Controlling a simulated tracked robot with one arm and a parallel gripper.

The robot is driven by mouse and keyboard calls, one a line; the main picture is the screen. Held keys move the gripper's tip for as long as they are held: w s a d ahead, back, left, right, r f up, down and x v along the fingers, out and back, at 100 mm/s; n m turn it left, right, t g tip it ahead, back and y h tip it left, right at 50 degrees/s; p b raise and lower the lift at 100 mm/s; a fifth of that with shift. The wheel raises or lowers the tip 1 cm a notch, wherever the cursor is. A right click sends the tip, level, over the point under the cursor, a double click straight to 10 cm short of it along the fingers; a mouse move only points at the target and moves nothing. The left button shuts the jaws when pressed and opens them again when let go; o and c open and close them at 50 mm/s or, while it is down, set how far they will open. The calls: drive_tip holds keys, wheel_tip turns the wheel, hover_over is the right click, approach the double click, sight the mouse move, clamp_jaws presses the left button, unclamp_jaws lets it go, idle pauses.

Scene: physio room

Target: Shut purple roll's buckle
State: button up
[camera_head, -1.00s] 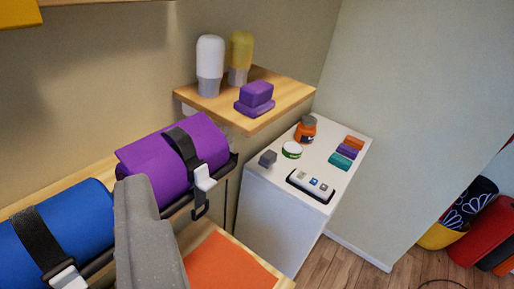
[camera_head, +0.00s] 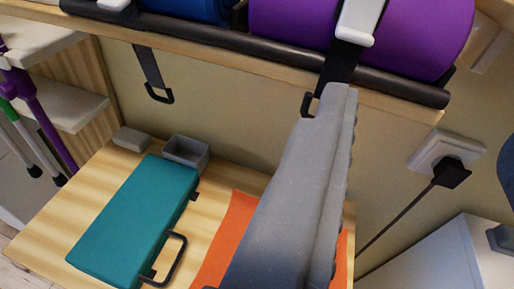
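The purple roll (camera_head: 415,35) lies on the shelf at the top right, cut off by the top edge. Its white buckle (camera_head: 357,20) sits on the roll's front, with the black strap (camera_head: 342,62) running down from it over the shelf's dark front bar. The strap's black end loop (camera_head: 308,104) hangs below the shelf edge. My gripper (camera_head: 338,95) points up from the bottom, its tip just below and right of the loop, overlapping the strap in view. I cannot tell whether it touches. Only grey finger surfaces show, so its opening is unclear.
A blue roll (camera_head: 207,8) with its own hanging strap (camera_head: 150,75) is to the left. Below, a wooden table (camera_head: 75,200) holds a teal case (camera_head: 135,220), a grey tray (camera_head: 186,152) and an orange sheet (camera_head: 225,235). A plugged wall socket (camera_head: 435,150) is at right.

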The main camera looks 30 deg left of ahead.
sight(360, 17)
drive_tip(key=shift+m+y, duration=0.4)
drive_tip(key=shift+y, duration=0.4)
drive_tip(key=p+x, duration=0.1)
drive_tip(key=x, duration=0.2)
drive_tip(key=a+f+p+x, duration=0.1)
drive_tip(key=x, duration=0.3)
drive_tip(key=p+x, duration=0.2)
drive_tip(key=x, duration=0.1)
drive_tip(key=shift+a+f, duration=0.35)
drive_tip(key=shift+a, duration=0.15)
clamp_jaws()
